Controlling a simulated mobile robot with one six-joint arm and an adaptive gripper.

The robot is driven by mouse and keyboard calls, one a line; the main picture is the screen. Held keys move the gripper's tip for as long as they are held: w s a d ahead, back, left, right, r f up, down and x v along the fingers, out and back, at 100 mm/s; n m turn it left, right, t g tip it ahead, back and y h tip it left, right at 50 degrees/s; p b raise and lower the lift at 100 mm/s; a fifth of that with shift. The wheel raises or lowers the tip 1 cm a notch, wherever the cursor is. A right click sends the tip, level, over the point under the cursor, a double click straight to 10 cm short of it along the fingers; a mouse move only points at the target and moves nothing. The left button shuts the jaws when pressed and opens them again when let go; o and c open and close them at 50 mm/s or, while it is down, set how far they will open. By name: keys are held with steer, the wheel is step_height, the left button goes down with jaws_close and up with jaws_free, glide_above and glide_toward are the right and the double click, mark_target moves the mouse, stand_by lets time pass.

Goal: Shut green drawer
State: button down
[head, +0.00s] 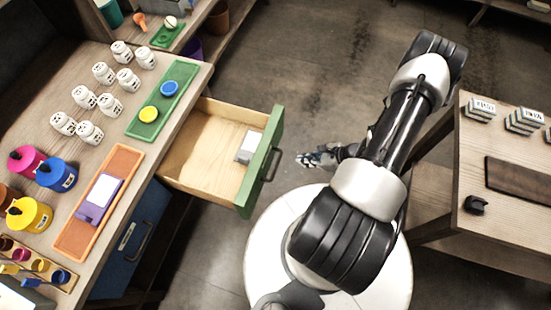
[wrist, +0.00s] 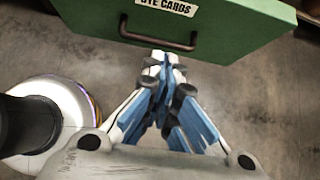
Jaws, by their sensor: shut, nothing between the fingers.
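The green drawer (head: 262,160) is pulled well out from the wooden bench on the left, and its pale inside shows. A small grey and white block (head: 249,147) lies in it near the front. My gripper (head: 303,159) is shut and empty, a little to the right of the green front and apart from its handle (head: 273,158). In the wrist view the green front (wrist: 225,25) with its dark handle (wrist: 158,38) and a card label (wrist: 167,6) lies just beyond my gripper (wrist: 162,58).
A blue drawer (head: 130,240) below is shut. The bench top holds white jars (head: 103,72), a green tray (head: 165,100), an orange tray (head: 75,235) and paint pots (head: 57,174). A wooden table (head: 480,240) stands at the right. Bare floor (head: 300,80) lies behind the drawer.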

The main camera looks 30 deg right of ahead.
steer(key=b, duration=0.2)
glide_toward(277, 165)
steer(key=x, duration=0.5)
steer(key=shift+w, duration=0.1)
steer(key=shift+w+a+r, duration=0.1)
steer(key=shift+w+a, duration=0.45)
steer(key=shift+w, duration=0.15)
steer(key=shift+w+a+r, duration=0.15)
steer(key=shift+w+a, duration=0.35)
steer(key=shift+w, duration=0.25)
